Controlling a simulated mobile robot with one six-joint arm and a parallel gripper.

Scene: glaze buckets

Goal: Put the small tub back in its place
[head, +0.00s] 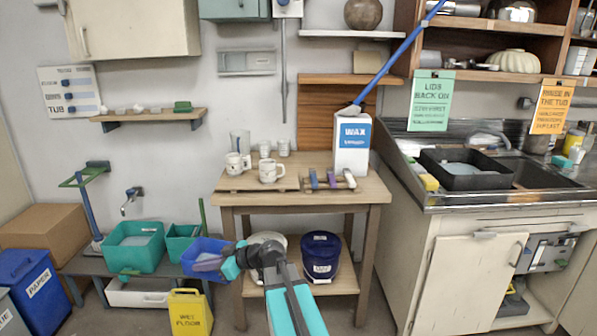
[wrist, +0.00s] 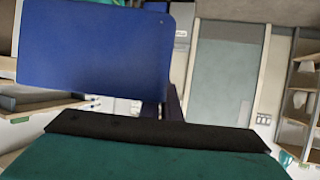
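A small blue tub (head: 200,256) is at the right end of the low grey bench, slightly tilted, with something pale inside. My gripper (head: 232,264) is at the tub's right side and looks shut on its wall; the arm hides part of that side. In the wrist view, a flat blue face of the tub (wrist: 95,45) fills the upper left, just beyond my gripper's dark pad and teal finger (wrist: 160,135). I cannot tell from these frames whether the tub touches the bench.
A large teal tub (head: 134,246) and a smaller teal tub (head: 180,243) stand on the bench (head: 84,264).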

